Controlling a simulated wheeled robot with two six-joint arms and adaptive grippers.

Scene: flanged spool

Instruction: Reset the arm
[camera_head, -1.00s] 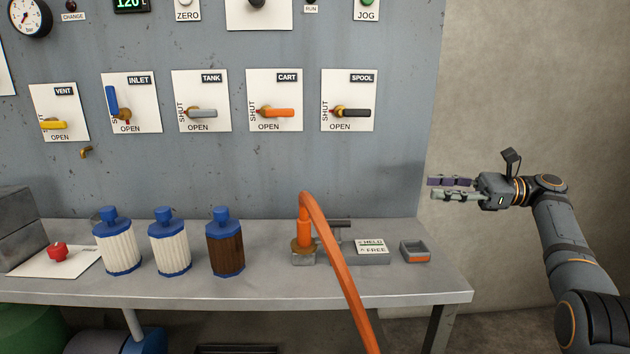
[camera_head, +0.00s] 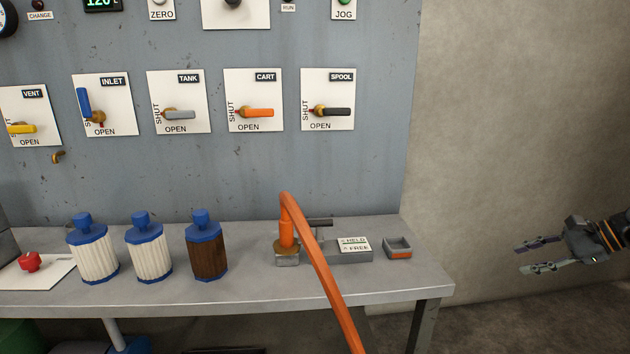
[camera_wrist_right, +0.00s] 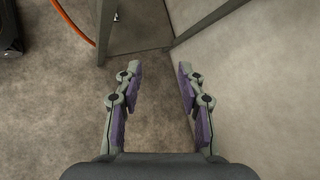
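My right gripper (camera_head: 530,257) is at the right edge of the head view, clear of the bench and in front of the bare wall. It is open and empty. In the right wrist view its two fingers (camera_wrist_right: 158,85) stand apart with only floor between them. My left gripper is not in view.
The grey bench (camera_head: 330,292) holds two white cartridges (camera_head: 95,258), a brown cartridge (camera_head: 207,258), an orange hose (camera_head: 322,262), a small tray (camera_head: 397,249) and a red button (camera_head: 30,262). Valve levers line the panel (camera_head: 340,185). Space right of the bench is free.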

